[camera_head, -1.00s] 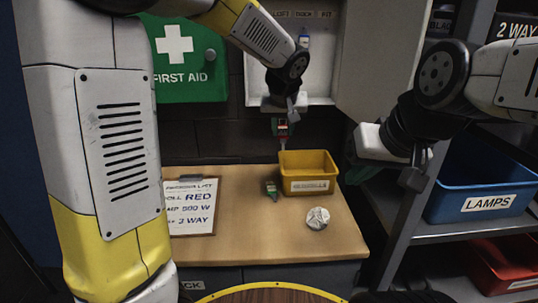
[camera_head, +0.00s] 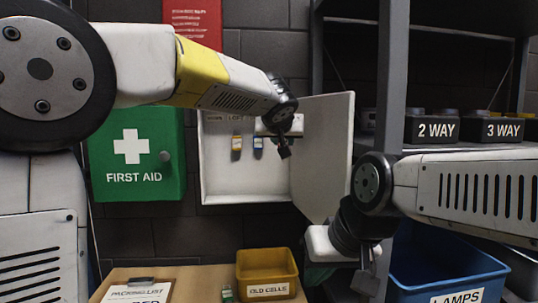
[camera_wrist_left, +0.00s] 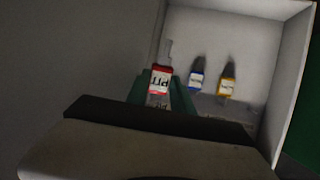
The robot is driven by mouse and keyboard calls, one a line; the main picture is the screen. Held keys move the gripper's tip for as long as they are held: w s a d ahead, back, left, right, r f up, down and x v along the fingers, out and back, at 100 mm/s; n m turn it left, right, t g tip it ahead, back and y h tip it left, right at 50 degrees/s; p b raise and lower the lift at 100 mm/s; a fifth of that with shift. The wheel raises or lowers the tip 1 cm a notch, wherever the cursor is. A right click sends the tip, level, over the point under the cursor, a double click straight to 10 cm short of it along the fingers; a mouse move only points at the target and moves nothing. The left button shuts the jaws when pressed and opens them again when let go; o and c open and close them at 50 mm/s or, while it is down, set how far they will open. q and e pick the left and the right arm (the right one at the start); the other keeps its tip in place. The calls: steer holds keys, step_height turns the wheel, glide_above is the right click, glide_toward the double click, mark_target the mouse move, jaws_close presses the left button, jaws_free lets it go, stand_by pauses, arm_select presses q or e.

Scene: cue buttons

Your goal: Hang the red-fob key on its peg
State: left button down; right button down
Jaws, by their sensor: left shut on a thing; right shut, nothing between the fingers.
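The red-fob key (camera_wrist_left: 160,79) is between the green fingers of my left gripper (camera_wrist_left: 163,92) in the left wrist view. Its fob has a white label. In the head view my left gripper (camera_head: 284,151) is at the right part of the open white key cabinet (camera_head: 215,184), where the key itself is hard to make out. The key's peg is not clearly visible, and I cannot tell whether the key touches it. A yellow-fob key (camera_head: 237,143) and a blue-fob key (camera_head: 258,144) hang in the cabinet. My right gripper (camera_head: 365,283) is shut and empty, low at the right.
The cabinet door (camera_head: 325,150) stands open on the right. A green first-aid box (camera_head: 150,185) is left of the cabinet. A yellow bin (camera_head: 265,275) and a clipboard (camera_head: 140,290) are on the bench below. A blue bin (camera_head: 450,265) and dark boxes (camera_head: 432,128) are on the right shelves.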

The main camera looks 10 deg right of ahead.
arm_select(q)
steer(key=w+f, duration=0.1)
steer(key=w, duration=0.8)
steer(key=shift+w, duration=0.15)
stand_by(0.7)
stand_by(0.7)
steer(key=c, duration=1)
jaws_free()
steer(key=v, duration=0.7)
steer(key=s+a+f+n+g+y, duration=0.1)
steer(key=s+a+f, duration=0.25)
steer(key=a, duration=0.35)
steer(key=s+a+f+g, duration=0.1)
steer(key=s+a+f, duration=0.2)
steer(key=s+a, duration=0.3)
steer(key=s+a+f+n+g+y, duration=0.15)
steer(key=s+a+f, duration=0.25)
steer(key=a, duration=0.4)
steer(key=s+a+f+g, duration=0.1)
steer(key=s+f, duration=0.3)
steer(key=s, duration=0.2)
steer(key=s+a+f+g+h, duration=0.1)
steer(key=s+a+f, duration=0.1)
steer(key=s+f, duration=0.2)
steer(key=s+a+f+g, duration=0.1)
steer(key=s+f, duration=0.3)
steer(key=s, duration=0.5)
steer(key=shift+s+a+f, duration=0.15)
steer(key=shift+a+f, duration=0.15)
steer(key=shift+a, duration=0.2)
